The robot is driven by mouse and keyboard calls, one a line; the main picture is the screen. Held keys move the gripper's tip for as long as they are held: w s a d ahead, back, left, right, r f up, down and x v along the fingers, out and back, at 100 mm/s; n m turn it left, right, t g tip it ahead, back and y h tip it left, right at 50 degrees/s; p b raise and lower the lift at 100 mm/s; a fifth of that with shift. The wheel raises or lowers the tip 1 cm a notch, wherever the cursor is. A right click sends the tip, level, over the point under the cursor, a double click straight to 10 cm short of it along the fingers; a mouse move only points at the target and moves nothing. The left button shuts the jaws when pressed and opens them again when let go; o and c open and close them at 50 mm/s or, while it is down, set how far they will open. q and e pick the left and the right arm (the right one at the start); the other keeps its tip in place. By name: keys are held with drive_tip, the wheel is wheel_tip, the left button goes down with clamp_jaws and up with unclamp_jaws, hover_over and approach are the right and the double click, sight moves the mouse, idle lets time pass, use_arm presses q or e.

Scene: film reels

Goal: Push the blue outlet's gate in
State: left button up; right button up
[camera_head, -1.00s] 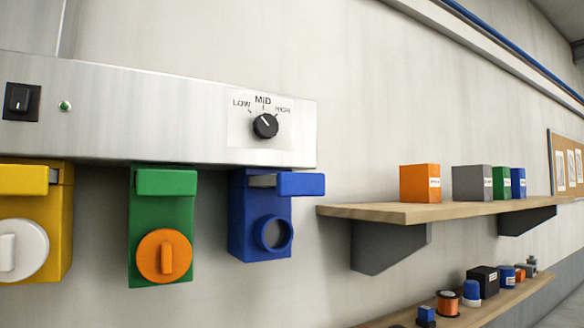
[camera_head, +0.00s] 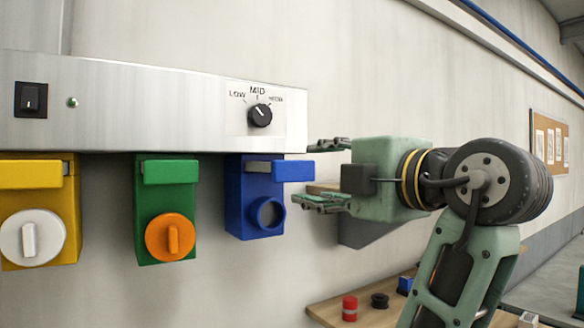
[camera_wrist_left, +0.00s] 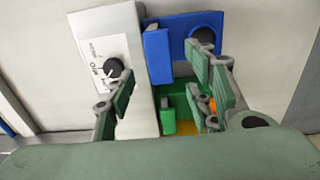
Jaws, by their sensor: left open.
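The blue outlet (camera_head: 236,205) hangs under the steel panel, with a dark round opening in its front. Its gate (camera_head: 294,171) is a blue block on a grey bar, sticking out past the outlet's right side. My left gripper (camera_head: 312,175) is open and empty just right of the gate, one finger above and one below its level. I cannot tell whether it touches. In the left wrist view, the gate (camera_wrist_left: 158,56) and the blue outlet (camera_wrist_left: 186,28) lie beyond the spread fingers of the gripper (camera_wrist_left: 168,95). My right gripper does not show.
A green outlet (camera_head: 148,215) with an orange knob and a yellow outlet (camera_head: 66,225) with a white knob hang to the left. The panel (camera_head: 160,105) carries a dial (camera_head: 260,115) and a switch (camera_head: 31,99). My arm mostly hides the upper shelf. A lower shelf (camera_head: 335,314) holds small items.

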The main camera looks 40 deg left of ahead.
sight(297, 173)
use_arm(q)
drive_tip(key=p+x, duration=0.4)
drive_tip(key=x, duration=0.3)
drive_tip(key=shift+w+a+r, duration=0.15)
drive_tip(key=shift+a, duration=0.35)
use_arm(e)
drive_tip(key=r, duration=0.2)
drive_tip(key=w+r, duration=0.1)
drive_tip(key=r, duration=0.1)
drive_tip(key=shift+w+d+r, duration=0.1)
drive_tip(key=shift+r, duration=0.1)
use_arm(q)
drive_tip(key=shift+w+d, duration=0.1)
drive_tip(key=shift+w, duration=0.05)
clamp_jaws()
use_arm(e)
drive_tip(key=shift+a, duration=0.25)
use_arm(q)
drive_tip(key=shift+f, duration=0.2)
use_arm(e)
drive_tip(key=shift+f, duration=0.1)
